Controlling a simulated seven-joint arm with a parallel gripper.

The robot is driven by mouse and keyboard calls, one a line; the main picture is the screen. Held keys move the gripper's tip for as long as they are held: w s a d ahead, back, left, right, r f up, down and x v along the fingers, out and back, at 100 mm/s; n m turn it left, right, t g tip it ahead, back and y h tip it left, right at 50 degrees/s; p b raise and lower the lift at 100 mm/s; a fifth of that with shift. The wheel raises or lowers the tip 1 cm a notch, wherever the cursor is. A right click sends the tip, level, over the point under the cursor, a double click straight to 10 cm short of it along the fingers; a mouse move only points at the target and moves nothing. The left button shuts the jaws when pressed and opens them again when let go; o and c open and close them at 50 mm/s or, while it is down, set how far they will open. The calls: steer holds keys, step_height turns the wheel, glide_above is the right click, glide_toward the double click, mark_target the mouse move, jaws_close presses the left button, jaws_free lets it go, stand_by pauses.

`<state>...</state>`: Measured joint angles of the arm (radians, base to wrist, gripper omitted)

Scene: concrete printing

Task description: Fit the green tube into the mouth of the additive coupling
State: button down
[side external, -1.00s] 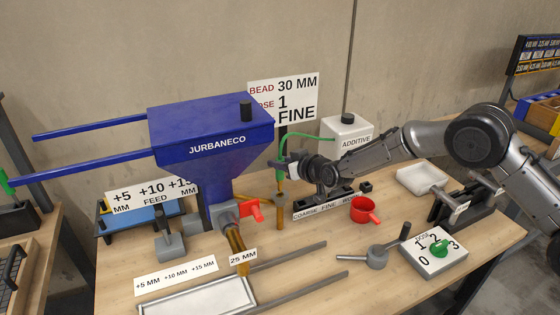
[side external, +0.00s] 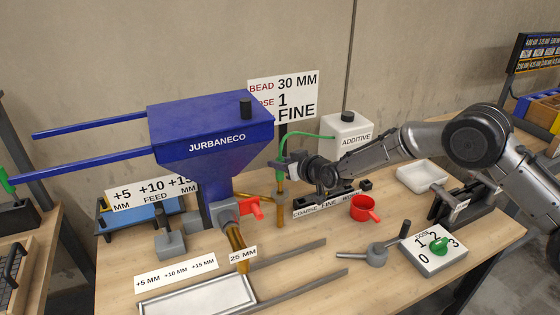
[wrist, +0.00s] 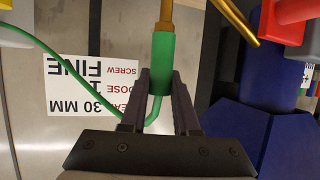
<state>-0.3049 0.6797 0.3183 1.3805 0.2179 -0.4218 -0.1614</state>
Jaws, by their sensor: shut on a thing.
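The thin green tube (side external: 308,136) arches from the white additive bottle (side external: 345,133) to my gripper (side external: 287,163). In the wrist view its thick green end (wrist: 161,62) sits between my gripper's fingertips (wrist: 160,78), which are shut on it. A brass upright, seemingly the additive coupling (side external: 280,209), stands below the gripper in the side view. In the wrist view the brass part (wrist: 166,12) lines up with the green end and appears to meet it. I cannot tell whether one is inside the other; the mouth is hidden.
The blue hopper (side external: 212,140) stands close to the left of my gripper, with a red handle (side external: 250,207) low on it. A sign (side external: 297,97) stands behind. A red cup (side external: 364,209) and a dose dial (side external: 433,249) are to the right on the table.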

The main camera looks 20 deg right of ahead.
mark_target(280, 176)
steer(key=shift+f, duration=0.6)
steer(key=shift+f, duration=0.7)
steer(key=c, duration=0.6)
jaws_free()
